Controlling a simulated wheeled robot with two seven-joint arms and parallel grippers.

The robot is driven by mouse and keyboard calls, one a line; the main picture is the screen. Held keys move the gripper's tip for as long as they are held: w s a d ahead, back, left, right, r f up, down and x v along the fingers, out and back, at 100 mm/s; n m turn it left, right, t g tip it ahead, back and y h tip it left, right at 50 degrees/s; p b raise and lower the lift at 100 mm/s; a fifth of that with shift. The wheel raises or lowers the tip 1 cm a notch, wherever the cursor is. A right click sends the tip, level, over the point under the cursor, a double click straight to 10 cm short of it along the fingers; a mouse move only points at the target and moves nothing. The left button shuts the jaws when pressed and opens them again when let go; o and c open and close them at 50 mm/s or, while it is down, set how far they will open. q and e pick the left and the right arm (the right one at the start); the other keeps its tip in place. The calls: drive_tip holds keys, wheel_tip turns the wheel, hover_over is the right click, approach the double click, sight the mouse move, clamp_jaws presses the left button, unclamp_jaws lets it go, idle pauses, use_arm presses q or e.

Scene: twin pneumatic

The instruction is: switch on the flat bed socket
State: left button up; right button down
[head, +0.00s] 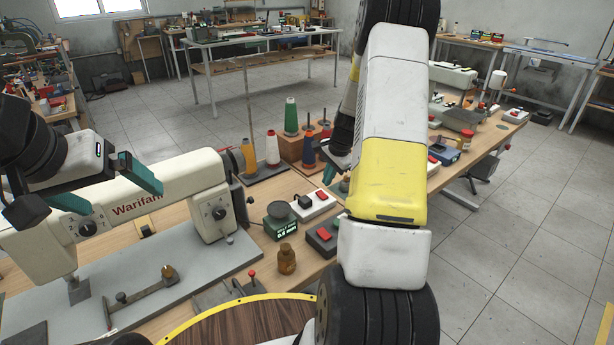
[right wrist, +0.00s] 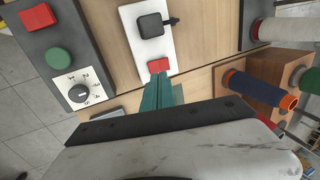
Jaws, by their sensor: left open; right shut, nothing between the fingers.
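The flat bed socket is a white strip (head: 308,211) on the table right of the flat bed sewing machine (head: 130,200), with a black plug (head: 305,201) in it and a red switch (head: 321,195) at its far end. In the right wrist view are the strip (right wrist: 142,51), plug (right wrist: 151,25) and red switch (right wrist: 158,65). My right gripper (right wrist: 159,80) is shut and empty, its tips right at the red switch; I cannot tell whether they touch. The tips partly cover the switch, and its tilt is unclear. My left gripper (head: 110,188) is open and empty before the machine's arm.
A grey control box (right wrist: 62,55) with red and green buttons and a dial lies beside the strip. A thread rack (head: 290,150) with cones stands behind. A small green scale (head: 281,225) and brown bottle (head: 286,260) stand nearby. A second sewing station is further right.

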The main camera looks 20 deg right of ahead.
drive_tip(key=v, duration=0.8)
drive_tip(key=shift+s+r, duration=0.25)
drive_tip(key=shift+d, duration=0.1)
drive_tip(key=shift+w+a+r+t, duration=0.15)
drive_tip(key=shift+w+a+t, duration=0.15)
drive_tip(key=shift+w+a, duration=0.25)
approach(319, 193)
drive_tip(key=x, duration=0.5)
drive_tip(key=shift+w, duration=0.4)
drive_tip(key=shift+x, duration=0.8)
drive_tip(key=shift+a, duration=0.1)
